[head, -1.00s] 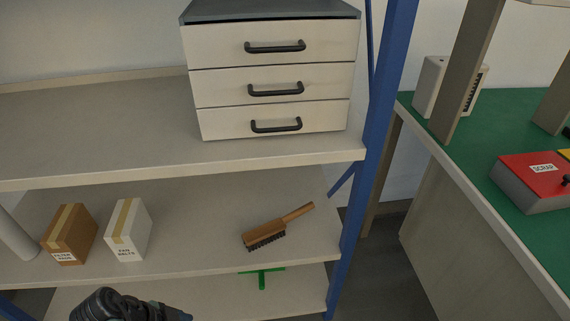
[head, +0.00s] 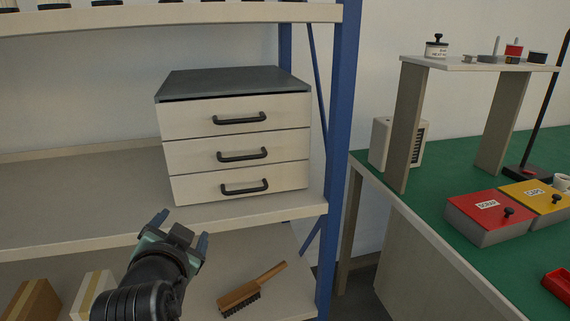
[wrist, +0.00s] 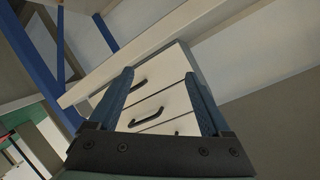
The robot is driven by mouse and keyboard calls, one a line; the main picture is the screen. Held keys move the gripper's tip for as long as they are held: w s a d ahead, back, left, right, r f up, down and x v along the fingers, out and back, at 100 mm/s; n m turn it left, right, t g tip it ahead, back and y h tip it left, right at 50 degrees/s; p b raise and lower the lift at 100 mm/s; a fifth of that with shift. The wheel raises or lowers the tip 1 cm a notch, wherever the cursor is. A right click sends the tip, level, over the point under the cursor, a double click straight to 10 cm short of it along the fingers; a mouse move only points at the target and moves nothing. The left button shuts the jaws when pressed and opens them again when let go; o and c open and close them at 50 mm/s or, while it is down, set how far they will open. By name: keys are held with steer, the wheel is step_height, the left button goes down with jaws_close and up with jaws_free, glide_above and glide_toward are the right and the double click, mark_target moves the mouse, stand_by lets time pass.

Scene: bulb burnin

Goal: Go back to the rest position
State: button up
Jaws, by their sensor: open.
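My gripper (head: 182,236) is in the lower left of the head view, in front of the edge of the middle shelf. Its fingers point up and away from me, apart and with nothing between them. In the wrist view the two blue fingers (wrist: 160,98) are spread wide. Beyond them stands the drawer cabinet (wrist: 172,104), tilted in that picture. In the head view the drawer cabinet (head: 238,146) stands on the shelf with its three cream drawers shut. My gripper is below and left of its drawers, apart from them.
A wooden brush (head: 250,290) and two boxes, one brown (head: 38,302) and one white (head: 92,292), are on the lower shelf. A blue rack post (head: 338,150) stands right of the cabinet. A green bench (head: 420,205) with red (head: 490,214) and yellow (head: 532,198) lidded bins is at right.

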steer(key=s+d+r+n+t, duration=0.1)
steer(key=s+d+r+t, duration=0.15)
steer(key=d+r, duration=0.45)
steer(key=s+d+r+n+t, duration=0.1)
steer(key=d+r+t, duration=0.25)
steer(key=r, duration=0.85)
steer(key=s+d+r+n+t+h, duration=0.2)
steer(key=s+d+r+t, duration=0.2)
steer(key=s+r, duration=0.4)
steer(key=s+d+r+n+t+h, duration=0.1)
steer(key=s+d+r+t, duration=0.3)
steer(key=s+r, duration=0.45)
step_height(320, 180, up, 23)
steer(key=w+p, duration=0.2)
steer(key=p, duration=2.1)
steer(key=shift+a+f+g+p, duration=0.2)
steer(key=shift+a+g+p, duration=0.1)
steer(key=shift+a, duration=0.05)
